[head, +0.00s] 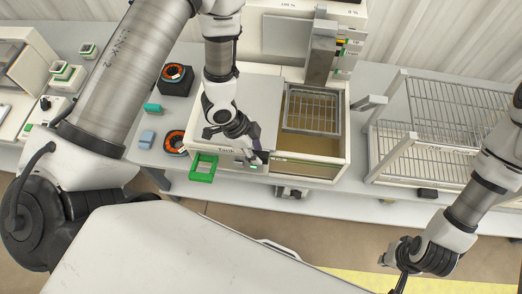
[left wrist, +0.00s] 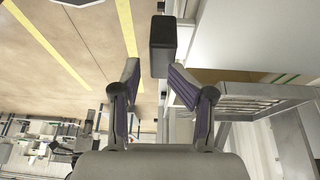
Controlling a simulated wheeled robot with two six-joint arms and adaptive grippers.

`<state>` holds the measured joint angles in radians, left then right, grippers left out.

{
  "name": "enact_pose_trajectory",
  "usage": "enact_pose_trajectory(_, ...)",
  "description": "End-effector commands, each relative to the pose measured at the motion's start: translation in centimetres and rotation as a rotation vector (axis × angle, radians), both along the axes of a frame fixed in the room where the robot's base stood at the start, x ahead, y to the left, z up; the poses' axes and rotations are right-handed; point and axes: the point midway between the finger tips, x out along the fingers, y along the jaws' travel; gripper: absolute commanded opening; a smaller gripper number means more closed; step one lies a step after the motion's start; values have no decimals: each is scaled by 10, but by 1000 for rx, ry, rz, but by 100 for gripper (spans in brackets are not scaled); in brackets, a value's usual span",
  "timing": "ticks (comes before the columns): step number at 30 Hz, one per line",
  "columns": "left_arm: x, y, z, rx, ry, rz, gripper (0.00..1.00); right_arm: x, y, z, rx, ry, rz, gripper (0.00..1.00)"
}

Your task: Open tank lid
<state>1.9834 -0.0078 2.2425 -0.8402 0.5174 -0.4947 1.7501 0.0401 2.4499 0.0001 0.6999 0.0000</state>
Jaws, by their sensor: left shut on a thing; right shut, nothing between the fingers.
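The white tank (head: 343,172) stands on the bench, its right part open, showing a wire basket (head: 312,108) over brownish contents. A flat grey lid (head: 262,92) covers its left part. My left gripper (head: 259,152) is at the tank's front, by the lid's front right corner, shut on the lid handle. The left wrist view shows a dark block, seemingly the lid handle (left wrist: 163,40), at the fingertips of that gripper (left wrist: 154,80); the exact contact is hard to see. My right gripper (head: 398,275) is shut and empty, low at the right, away from the tank.
Wire racks (head: 440,135) stand right of the tank. A grey upright post (head: 320,52) rises behind the opening. A green tray (head: 203,168) sits at the tank's front left. Orange-and-black spools (head: 176,78) and small blocks lie further left. Floor is clear before the bench.

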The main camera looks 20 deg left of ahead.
Motion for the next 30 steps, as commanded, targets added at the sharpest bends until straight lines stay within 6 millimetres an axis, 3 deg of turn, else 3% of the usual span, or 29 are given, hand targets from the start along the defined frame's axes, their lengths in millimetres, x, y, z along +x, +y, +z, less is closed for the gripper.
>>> enact_pose_trajectory(6, -1, 21, 55, -5, -10, 6, 38, 0, 0, 0, 0, 0, 0, 0)
enact_pose_trajectory(10, -2, 30, 75, -5, -11, 5, 38, 0, 0, 0, 0, 0, 0, 0)
enact_pose_trajectory(30, -3, 33, 82, -3, -10, 3, 38, 0, 0, 0, 0, 0, 0, 0)
